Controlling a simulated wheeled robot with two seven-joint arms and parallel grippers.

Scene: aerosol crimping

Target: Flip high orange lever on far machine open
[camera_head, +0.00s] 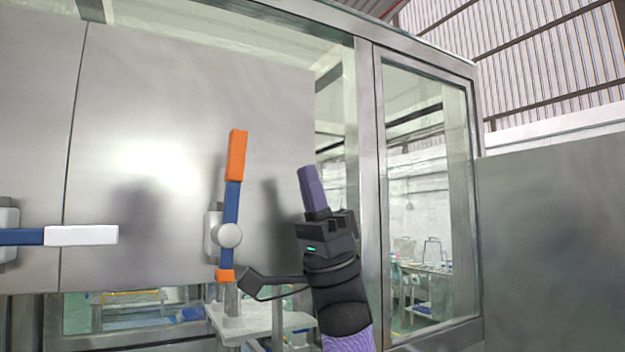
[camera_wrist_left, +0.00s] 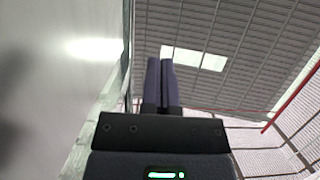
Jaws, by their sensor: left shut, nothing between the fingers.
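The lever with the orange handle (camera_head: 237,156) stands nearly upright on the metal machine panel (camera_head: 150,120). Its blue bar (camera_head: 231,205) runs down to a round grey pivot (camera_head: 229,235), with a small orange piece (camera_head: 225,275) at the lower end. My left gripper (camera_head: 305,172) is to the right of the lever, pointing up, apart from the orange handle. Its purple fingers are shut together with nothing between them, as the left wrist view (camera_wrist_left: 160,68) shows too. The lever is not seen in the wrist view. My right gripper is not in view.
A second lever with a blue bar and white handle (camera_head: 80,235) lies level at the left. A glass door in a metal frame (camera_head: 368,180) stands right of my gripper. A grey pedestal (camera_head: 243,320) is below the orange lever. The panel between lever and gripper is bare.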

